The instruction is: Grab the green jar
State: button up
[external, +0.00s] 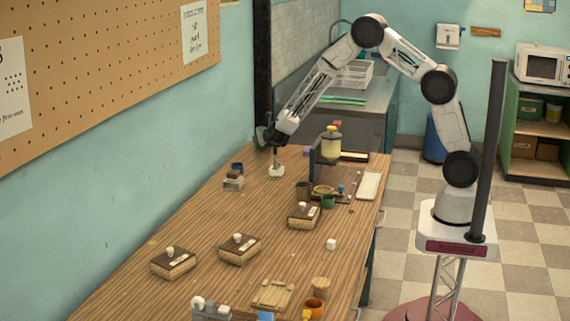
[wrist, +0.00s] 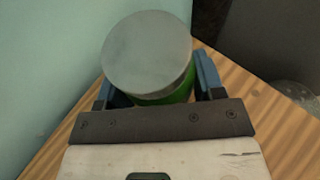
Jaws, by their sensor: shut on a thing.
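The green jar (wrist: 181,94) shows in the wrist view, with a wide round grey lid (wrist: 147,52) covering most of its body. The blue fingers of my gripper (wrist: 157,83) are on either side of the jar, shut on it. The lid hides where the fingers touch. In the external view my gripper (external: 265,136) is at the far left end of the wooden table, close to the teal wall. The jar cannot be made out clearly there. I cannot tell whether its base touches the table.
The table (external: 205,212) holds several brown blocks with white knobs, a blue cup (external: 237,168) and a white block (external: 276,171) near my gripper. A stand with a yellow container (external: 331,146) is to the right. A green cup (external: 327,202) is mid-table.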

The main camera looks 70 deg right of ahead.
aim_at(262, 128)
notch_tip(262, 128, up, 10)
jog(key=shift+f, duration=0.1)
dwell(0.4)
dwell(0.6)
